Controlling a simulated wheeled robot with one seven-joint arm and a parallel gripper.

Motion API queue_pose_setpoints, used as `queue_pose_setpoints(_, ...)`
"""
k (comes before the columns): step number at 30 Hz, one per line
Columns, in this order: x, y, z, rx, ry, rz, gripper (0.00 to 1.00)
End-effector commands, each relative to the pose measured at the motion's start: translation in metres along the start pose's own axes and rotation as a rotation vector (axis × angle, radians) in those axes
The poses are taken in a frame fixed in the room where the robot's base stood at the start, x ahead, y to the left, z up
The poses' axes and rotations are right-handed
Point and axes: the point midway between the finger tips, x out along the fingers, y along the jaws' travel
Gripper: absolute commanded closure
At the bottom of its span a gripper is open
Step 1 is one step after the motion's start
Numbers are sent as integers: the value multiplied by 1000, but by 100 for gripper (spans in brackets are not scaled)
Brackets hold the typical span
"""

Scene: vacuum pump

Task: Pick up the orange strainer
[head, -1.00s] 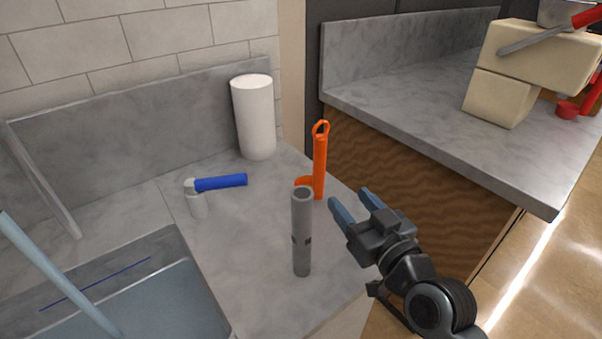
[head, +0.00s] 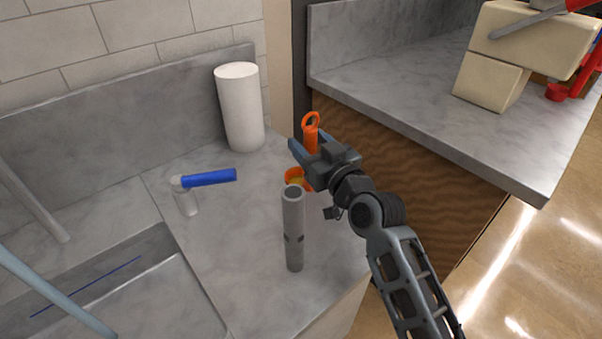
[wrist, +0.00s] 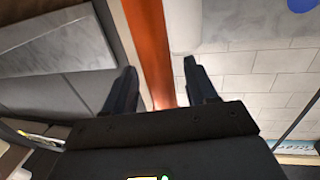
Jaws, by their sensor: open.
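The orange strainer (head: 310,133) stands upright on the grey counter, with a looped top and a round orange cup (head: 295,178) low on its left. My gripper (head: 305,150) is open at the strainer's upper handle and hides its middle part. In the wrist view the orange handle (wrist: 151,50) runs between the two open fingers of my gripper (wrist: 160,85). I cannot tell whether either finger touches it.
A grey cylinder (head: 293,230) stands upright just in front of the strainer. A white roll (head: 240,108) stands behind to the left, and a blue-handled white item (head: 207,178) is further left. A second counter (head: 400,85) with pale blocks is at the right.

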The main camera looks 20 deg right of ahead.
Motion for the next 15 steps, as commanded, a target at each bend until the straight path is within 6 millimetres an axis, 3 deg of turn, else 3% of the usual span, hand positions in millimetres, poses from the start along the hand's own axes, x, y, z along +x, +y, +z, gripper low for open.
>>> queue_pose_setpoints(6, 1, 0, 1, 0, -1, 0, 43)
queue_pose_setpoints(15, 0, 0, 1, 0, -1, 0, 72)
